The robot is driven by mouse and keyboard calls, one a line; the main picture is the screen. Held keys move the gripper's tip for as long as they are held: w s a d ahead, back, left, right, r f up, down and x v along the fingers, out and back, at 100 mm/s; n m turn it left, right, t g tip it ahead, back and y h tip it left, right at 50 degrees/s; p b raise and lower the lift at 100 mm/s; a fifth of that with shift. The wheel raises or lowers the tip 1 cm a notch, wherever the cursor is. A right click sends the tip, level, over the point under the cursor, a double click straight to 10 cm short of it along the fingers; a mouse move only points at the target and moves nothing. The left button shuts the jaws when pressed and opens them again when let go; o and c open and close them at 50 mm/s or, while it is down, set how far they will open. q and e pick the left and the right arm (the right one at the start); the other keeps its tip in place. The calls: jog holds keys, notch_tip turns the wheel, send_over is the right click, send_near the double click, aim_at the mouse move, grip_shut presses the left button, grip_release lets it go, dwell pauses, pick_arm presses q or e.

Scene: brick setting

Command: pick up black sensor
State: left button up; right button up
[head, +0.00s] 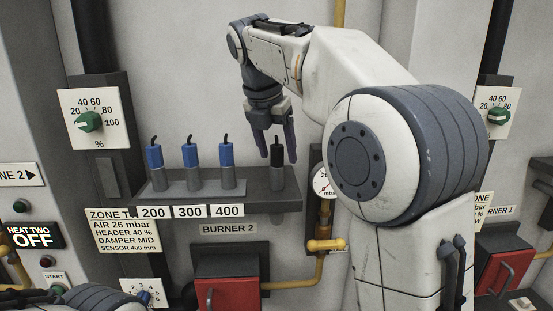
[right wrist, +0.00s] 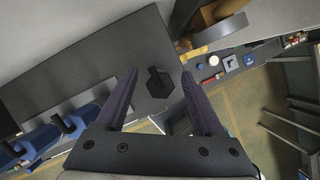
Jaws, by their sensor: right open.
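The black sensor (head: 277,152) stands upright in a grey holder at the right end of the shelf (head: 252,202). Several blue sensors stand in holders to its left, among them one at the far left (head: 154,156), above labels 200, 300 and 400. My right gripper (head: 277,158) is open above the shelf, its fingers on either side of the black sensor. In the right wrist view the black sensor (right wrist: 158,83) shows from above between the fingertips of the gripper (right wrist: 157,82), with gaps on both sides. My left gripper is not in view.
A round gauge (head: 323,183) and yellow pipe (head: 326,245) stand close right of the shelf. A red burner box (head: 226,280) sits below. A dial panel (head: 94,119) is on the wall at left. The wall above the blue sensors is clear.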

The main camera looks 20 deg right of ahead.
jog(key=shift+c, duration=0.3)
grip_shut()
jog(key=shift+r, duration=0.15)
